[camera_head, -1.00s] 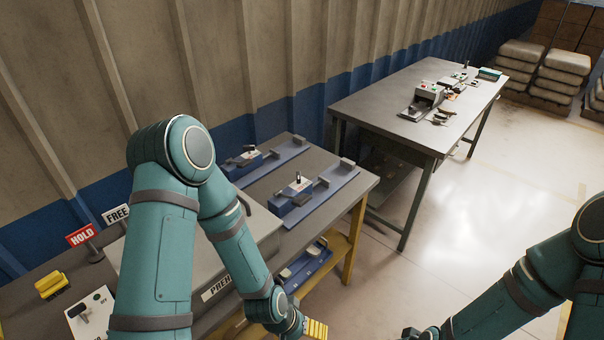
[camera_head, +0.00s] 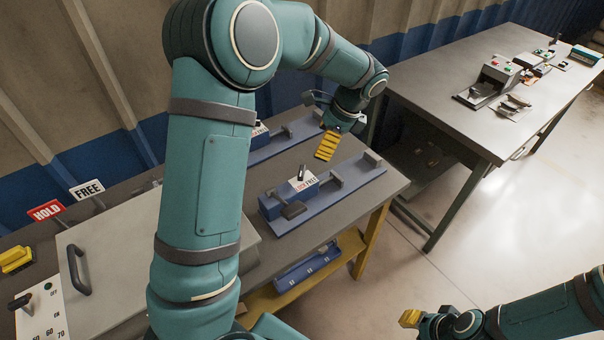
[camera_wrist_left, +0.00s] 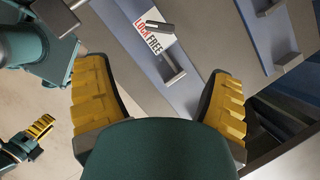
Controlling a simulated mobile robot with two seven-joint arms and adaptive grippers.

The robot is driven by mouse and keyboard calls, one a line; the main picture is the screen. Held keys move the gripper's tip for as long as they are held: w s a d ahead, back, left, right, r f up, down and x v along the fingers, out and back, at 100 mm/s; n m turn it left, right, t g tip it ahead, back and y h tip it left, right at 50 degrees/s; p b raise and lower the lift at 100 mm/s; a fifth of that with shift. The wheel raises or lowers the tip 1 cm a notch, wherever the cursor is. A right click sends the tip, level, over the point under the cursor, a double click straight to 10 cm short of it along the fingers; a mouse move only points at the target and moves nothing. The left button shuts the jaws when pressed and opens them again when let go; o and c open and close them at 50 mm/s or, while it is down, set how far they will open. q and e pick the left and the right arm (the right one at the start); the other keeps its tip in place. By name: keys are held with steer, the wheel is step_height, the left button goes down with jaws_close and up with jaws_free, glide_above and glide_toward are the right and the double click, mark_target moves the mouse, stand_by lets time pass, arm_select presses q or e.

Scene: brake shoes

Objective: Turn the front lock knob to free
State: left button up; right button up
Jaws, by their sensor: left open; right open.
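The front fixture is a blue rail (camera_head: 335,194) with a blue block at its left end. The dark front lock knob (camera_head: 301,173) stands on the block's white LOCK/FREE label (camera_head: 308,181). In the left wrist view the knob (camera_wrist_left: 160,26) lies across the label between the words, ahead of the fingers; I cannot tell its exact setting. My left gripper (camera_head: 327,146), with yellow finger pads, is open and empty above and behind the front fixture, apart from the knob. My right gripper (camera_head: 410,318) is open at the lower right, away from the bench.
A second blue rail (camera_head: 285,138) lies behind, partly hidden by my left arm. A grey box with a handle (camera_head: 78,270) and HOLD (camera_head: 46,211) and FREE (camera_head: 87,190) signs are at left. A blue tray (camera_head: 308,268) sits on the lower yellow shelf. Another table (camera_head: 440,100) stands at right.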

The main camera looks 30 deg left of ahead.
mark_target(303, 170)
arm_select(q)
steer(key=b+x, duration=0.1)
steer(key=x, duration=0.5)
steer(key=b+x, duration=0.1)
steer(key=x, duration=0.6)
steer(key=shift+s+a+f+b, duration=0.15)
steer(key=shift+s+a+b, duration=0.05)
steer(key=shift+a+b, duration=0.15)
steer(key=c, duration=1.2)
